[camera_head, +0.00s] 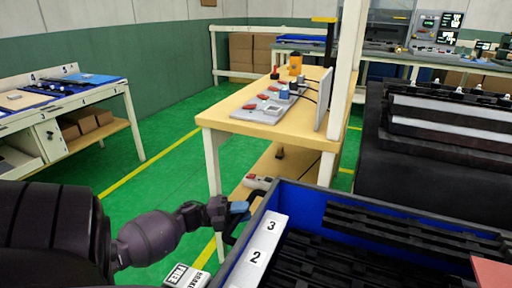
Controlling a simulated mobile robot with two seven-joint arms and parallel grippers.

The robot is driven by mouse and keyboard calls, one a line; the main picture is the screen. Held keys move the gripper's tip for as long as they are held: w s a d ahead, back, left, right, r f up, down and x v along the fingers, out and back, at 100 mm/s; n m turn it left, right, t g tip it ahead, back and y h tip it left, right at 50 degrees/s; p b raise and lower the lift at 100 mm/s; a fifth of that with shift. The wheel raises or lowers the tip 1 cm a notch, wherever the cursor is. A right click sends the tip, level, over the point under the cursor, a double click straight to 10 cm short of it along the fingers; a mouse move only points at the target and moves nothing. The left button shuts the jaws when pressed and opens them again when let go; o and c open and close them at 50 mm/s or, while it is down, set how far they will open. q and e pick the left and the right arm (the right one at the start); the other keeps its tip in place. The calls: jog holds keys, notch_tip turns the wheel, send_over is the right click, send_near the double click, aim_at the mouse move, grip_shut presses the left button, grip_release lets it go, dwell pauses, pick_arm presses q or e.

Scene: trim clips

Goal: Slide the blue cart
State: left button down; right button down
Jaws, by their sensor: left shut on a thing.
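The blue cart (291,190) is at the bottom right, an open blue bin with a white strip numbered 3 and 2 along its left side. Black ribbed trim pieces (400,235) lie inside it. My left arm comes in from the left, and my left gripper (236,208) is at the cart's left side, shut on the dark handle there. The fingers and part of the handle overlap, so the exact grip is partly hidden. My right gripper is not in view.
A wooden-topped workbench (225,115) with switches stands just beyond the cart. Another bench (110,88) is at the left. A black rack (430,150) stands at the right. Green floor (165,185) with yellow lines is clear between the benches.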

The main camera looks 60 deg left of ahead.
pick_arm(q)
jog(key=shift+s+a+r, duration=0.1)
jog(key=shift+a, duration=0.2)
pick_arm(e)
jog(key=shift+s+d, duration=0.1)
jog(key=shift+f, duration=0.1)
pick_arm(q)
jog(key=c, duration=1)
grip_release()
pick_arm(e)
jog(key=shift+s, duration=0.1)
pick_arm(q)
jog(key=shift+s, duration=0.1)
jog(key=v, duration=1)
jog(key=shift+s+a, duration=0.2)
jog(key=shift+a, duration=0.05)
jog(key=shift+s, duration=0.1)
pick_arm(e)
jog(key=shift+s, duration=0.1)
